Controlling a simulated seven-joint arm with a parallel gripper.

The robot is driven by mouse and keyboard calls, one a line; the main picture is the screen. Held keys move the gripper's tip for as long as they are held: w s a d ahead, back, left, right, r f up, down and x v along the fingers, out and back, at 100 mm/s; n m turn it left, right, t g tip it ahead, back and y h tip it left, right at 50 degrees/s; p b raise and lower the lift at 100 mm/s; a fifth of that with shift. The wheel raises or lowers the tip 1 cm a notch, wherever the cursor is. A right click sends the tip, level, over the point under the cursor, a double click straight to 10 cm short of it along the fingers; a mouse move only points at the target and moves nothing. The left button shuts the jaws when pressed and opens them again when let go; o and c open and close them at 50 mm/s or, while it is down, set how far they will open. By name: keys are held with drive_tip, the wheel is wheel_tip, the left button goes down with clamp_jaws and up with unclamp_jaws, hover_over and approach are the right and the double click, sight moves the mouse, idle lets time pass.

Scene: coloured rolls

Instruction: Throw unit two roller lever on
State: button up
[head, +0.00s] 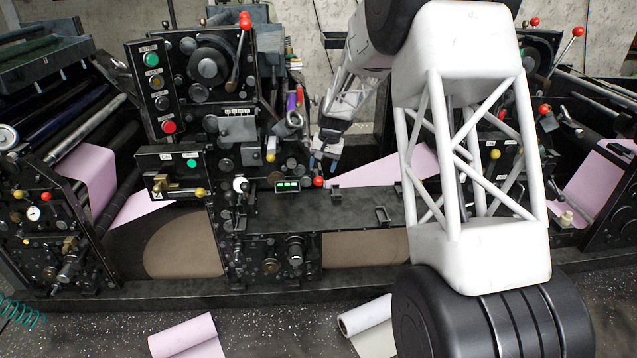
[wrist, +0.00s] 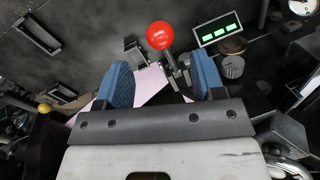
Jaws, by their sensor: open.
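A short lever with a red ball knob (head: 318,182) sits on the machine's front, just right of a small green-lit display (head: 287,185). I cannot read a label that names it as the roller lever. My gripper (head: 323,160) is just above it in the head view, with blue fingertips. In the wrist view the red knob (wrist: 160,35) stands beyond the tips, roughly in line with the gap. Its metal stem runs back toward the gap. My gripper (wrist: 163,78) is open, with nothing visibly held. Whether a finger touches the stem is unclear.
A taller red-knobbed lever (head: 245,22) stands on the upper left panel; another (head: 578,32) is at right. A flat dark shelf (head: 360,207) with small handles lies beside the knob. Pink paper (head: 400,168) runs behind. Knobs and valves crowd the left panel.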

sight(319, 180)
drive_tip(key=shift+w+a+f, duration=0.1)
drive_tip(key=shift+a+f, duration=0.15)
drive_tip(key=shift+f, duration=1)
drive_tip(key=shift+s+a+f, duration=0.1)
drive_tip(key=shift+a+f, duration=0.15)
drive_tip(key=shift+f, duration=1)
drive_tip(key=shift+w+a+f, duration=0.1)
drive_tip(key=shift+a+f, duration=0.15)
drive_tip(key=shift+f, duration=1)
clamp_jaws()
